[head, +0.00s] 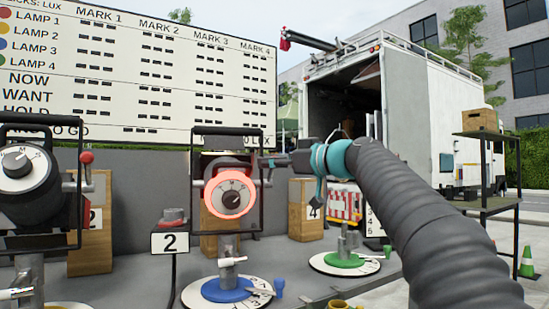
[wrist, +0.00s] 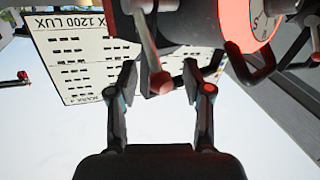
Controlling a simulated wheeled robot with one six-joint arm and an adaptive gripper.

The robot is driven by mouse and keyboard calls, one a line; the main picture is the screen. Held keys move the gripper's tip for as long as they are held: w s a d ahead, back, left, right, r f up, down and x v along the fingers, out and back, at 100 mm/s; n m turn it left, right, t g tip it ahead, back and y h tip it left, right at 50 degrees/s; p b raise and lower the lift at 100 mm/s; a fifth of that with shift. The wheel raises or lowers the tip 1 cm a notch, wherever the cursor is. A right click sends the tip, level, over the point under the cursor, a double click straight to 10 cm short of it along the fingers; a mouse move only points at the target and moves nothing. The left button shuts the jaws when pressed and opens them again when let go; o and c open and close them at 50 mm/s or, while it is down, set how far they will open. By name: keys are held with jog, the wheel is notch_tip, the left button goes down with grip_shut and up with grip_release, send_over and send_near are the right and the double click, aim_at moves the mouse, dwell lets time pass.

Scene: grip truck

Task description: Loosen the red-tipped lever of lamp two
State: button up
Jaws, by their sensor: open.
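A lamp with a glowing red-orange ring and a dial (head: 229,195) hangs in a black yoke in the middle of the head view. In the wrist view, a lever with a red tip (wrist: 160,83) hangs beside the lamp's glowing ring (wrist: 262,28). My gripper (wrist: 170,70) is open, with one finger on each side of the lever's red end. I see no clear contact. In the head view my gripper (head: 285,160) is at the lamp's right side, and the lever's tip is not clear there.
Another lamp (head: 22,180) with a red-tipped lever (head: 86,157) stands at the left. A blue disc (head: 226,290) lies under the middle lamp, and a green disc (head: 344,261) is to the right. The yoke bars (wrist: 250,70) are close to my fingers. An open truck (head: 400,105) stands behind.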

jog(key=shift+w+a, duration=0.1)
jog(key=shift+a, duration=0.1)
grip_shut()
jog(key=shift+d, duration=0.1)
jog(key=shift+f+b, duration=0.15)
jog(key=shift+b, duration=0.2)
